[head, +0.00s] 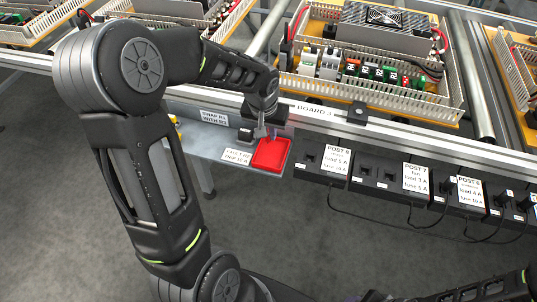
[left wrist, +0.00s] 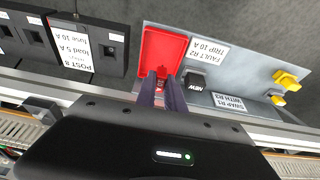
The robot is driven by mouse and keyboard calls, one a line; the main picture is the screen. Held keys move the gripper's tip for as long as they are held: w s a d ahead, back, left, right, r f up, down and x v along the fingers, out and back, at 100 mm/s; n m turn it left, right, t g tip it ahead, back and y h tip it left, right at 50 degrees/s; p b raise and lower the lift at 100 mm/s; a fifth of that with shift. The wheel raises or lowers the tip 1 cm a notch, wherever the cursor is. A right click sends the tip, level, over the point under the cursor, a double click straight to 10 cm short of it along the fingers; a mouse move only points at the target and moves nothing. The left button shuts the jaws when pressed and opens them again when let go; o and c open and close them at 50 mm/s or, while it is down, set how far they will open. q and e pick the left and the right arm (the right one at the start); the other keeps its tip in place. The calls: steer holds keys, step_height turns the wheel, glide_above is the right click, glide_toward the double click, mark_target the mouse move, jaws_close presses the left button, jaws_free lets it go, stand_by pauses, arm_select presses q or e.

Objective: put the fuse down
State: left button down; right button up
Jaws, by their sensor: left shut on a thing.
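My left gripper (head: 268,132) is over the back part of the red tray (head: 271,155), pointing down. In the left wrist view its two dark fingers (left wrist: 159,88) reach to the near edge of the red tray (left wrist: 162,52). The fingers are shut on the fuse (left wrist: 160,84), of which only a small reddish bit shows between the tips. I cannot tell whether the fuse touches the tray floor. The rest of the tray looks empty.
A black block marked NEW (left wrist: 194,82) stands beside the tray on a grey shelf (head: 210,143) with labels. Yellow pieces (left wrist: 286,80) lie farther along. Black post boxes (head: 320,165) with cables are to the right. Board 3 (head: 370,75) is behind the rail.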

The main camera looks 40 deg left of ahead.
mark_target(268, 142)
arm_select(q)
step_height(268, 142, down, 6)
steer(key=shift+f+b, duration=0.1)
steer(key=shift+b, duration=0.2)
steer(key=shift+f, duration=1.8)
steer(key=shift+b, duration=0.3)
steer(key=shift+f, duration=0.2)
steer(key=c, duration=1.4)
jaws_free()
steer(key=shift+c, duration=0.2)
steer(key=shift+r, duration=0.1)
